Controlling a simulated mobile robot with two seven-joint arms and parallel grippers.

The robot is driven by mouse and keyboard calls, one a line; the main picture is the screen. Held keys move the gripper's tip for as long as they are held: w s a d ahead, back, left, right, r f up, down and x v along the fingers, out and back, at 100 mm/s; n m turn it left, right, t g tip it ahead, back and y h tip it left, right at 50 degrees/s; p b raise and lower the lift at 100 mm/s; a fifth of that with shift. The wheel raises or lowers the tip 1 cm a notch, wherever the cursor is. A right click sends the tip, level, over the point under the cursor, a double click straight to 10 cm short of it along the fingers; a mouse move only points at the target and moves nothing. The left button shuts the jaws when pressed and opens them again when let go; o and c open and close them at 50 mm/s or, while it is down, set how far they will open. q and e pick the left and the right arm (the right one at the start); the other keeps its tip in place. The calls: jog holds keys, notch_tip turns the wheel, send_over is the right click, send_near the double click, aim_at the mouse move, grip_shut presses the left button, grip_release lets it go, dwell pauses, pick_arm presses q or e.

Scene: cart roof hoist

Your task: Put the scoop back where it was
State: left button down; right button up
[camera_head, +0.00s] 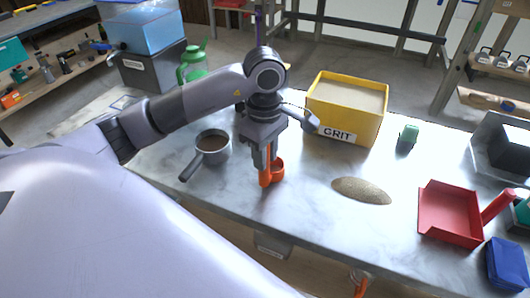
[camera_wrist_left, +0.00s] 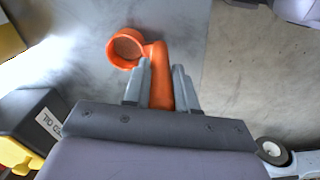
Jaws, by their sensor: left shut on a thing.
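The orange scoop (camera_head: 276,170) has a round cup and a straight handle. In the left wrist view the handle stands between the two fingers of my left gripper (camera_wrist_left: 161,85), and the cup of the scoop (camera_wrist_left: 124,47) sits to the left with some brown material showing inside. I cannot tell whether the scoop touches the table. My right gripper is not clearly in view.
A yellow box labelled GRIT (camera_head: 372,128) stands behind the gripper. A pile of grit (camera_head: 362,190) lies right of the scoop. A green watering can (camera_head: 193,66) stands at the back left.

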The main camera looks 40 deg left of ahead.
pick_arm(q)
jog(key=shift+f, duration=0.2)
jog(key=c, duration=0.9)
grip_release()
jog(key=shift+r, duration=0.1)
notch_tip(320, 180, up, 12)
jog(key=shift+r+p, duration=0.15)
jog(key=shift+p, duration=0.5)
